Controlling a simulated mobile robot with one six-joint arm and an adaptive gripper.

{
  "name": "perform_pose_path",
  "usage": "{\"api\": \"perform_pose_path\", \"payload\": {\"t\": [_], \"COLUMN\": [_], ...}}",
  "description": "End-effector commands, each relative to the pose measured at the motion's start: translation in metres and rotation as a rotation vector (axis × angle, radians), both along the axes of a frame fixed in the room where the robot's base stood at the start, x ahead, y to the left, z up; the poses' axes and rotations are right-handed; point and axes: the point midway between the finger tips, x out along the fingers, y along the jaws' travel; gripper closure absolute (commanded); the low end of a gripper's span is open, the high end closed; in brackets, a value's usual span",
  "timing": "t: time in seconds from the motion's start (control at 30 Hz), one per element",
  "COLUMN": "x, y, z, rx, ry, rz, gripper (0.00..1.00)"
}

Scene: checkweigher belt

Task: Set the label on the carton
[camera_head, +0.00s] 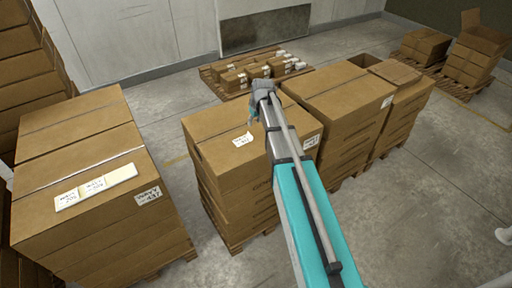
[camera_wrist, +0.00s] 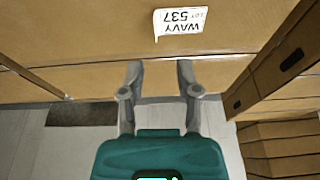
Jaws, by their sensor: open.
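A white label (camera_wrist: 180,21), printed "WAVY LOT 537", lies on the brown top of a carton (camera_wrist: 90,82) in the wrist view. One corner looks slightly lifted. In the head view the label (camera_head: 243,139) is on top of the middle carton stack (camera_head: 215,125), near its front. My gripper (camera_wrist: 159,70) is open and empty, with its two fingers apart and short of the label in the wrist view. In the head view my arm crosses the carton's right part and hides some of it.
A left carton stack (camera_head: 75,150) bears a pale strip of labels (camera_head: 95,188) on top and a label (camera_head: 148,196) on its side. More stacks (camera_head: 340,90) stand to the right. A pallet (camera_head: 215,80) of small boxes stands behind. Open floor (camera_head: 440,190) lies at right.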

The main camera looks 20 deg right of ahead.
Motion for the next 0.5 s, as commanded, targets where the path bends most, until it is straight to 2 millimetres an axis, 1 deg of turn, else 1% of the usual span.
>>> {"api": "perform_pose_path", "payload": {"t": [0.03,0.07,0.17,0.2,0.27,0.3,0.37,0.4,0.5], "x": [-0.016,-0.025,-0.061,-0.078,-0.106,-0.125,-0.153,-0.171,-0.211], "y": [0.004,0.007,0.016,0.02,0.026,0.03,0.035,0.038,0.044], "z": [-0.001,-0.001,-0.003,-0.003,-0.004,-0.005,-0.006,-0.006,-0.007], "rx": [0.001,0.0,-0.001,-0.002,-0.005,-0.008,-0.013,-0.017,-0.029], "ry": [0.013,0.022,0.06,0.077,0.107,0.128,0.158,0.177,0.221], "rz": [-0.007,-0.016,-0.047,-0.064,-0.09,-0.11,-0.14,-0.16,-0.208], "gripper": [0.57,0.57,0.57,0.57,0.57,0.57,0.57,0.57,0.57]}}
